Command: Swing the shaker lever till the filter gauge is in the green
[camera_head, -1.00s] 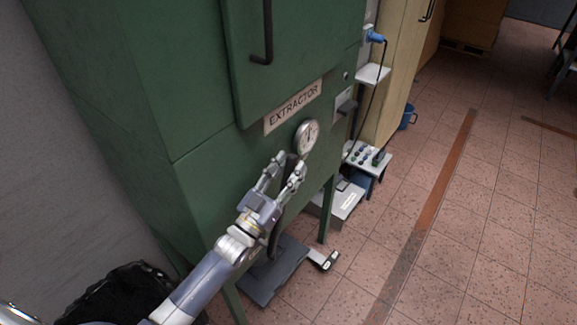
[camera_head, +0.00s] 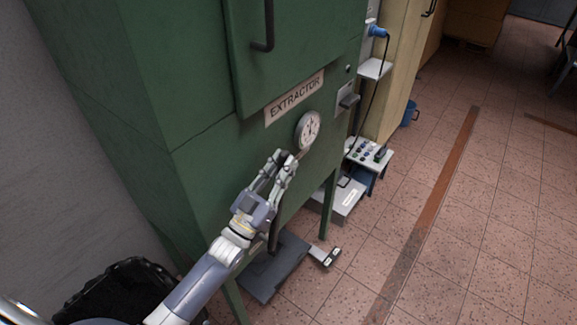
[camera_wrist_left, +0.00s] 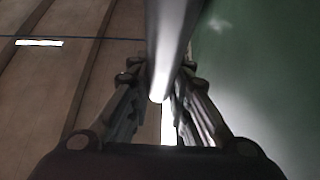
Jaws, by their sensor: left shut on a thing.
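The green extractor cabinet (camera_head: 215,165) fills the left and middle of the head view. Its round white filter gauge (camera_head: 308,130) sits on the front below the EXTRACTOR label; the dial is too small to read against a green zone. My left gripper (camera_head: 280,160) is just below and left of the gauge, its fingers closed in on the shaker lever. The lever (camera_wrist_left: 168,40) shows in the left wrist view as a grey bar running between the fingers. In the head view the fingers hide most of it. My right gripper is not in view.
A door handle (camera_head: 268,25) is above the label. A switch box (camera_head: 347,100) is right of the gauge. A black bin (camera_head: 120,292) is at lower left. Tiled floor (camera_head: 450,250) lies open at right.

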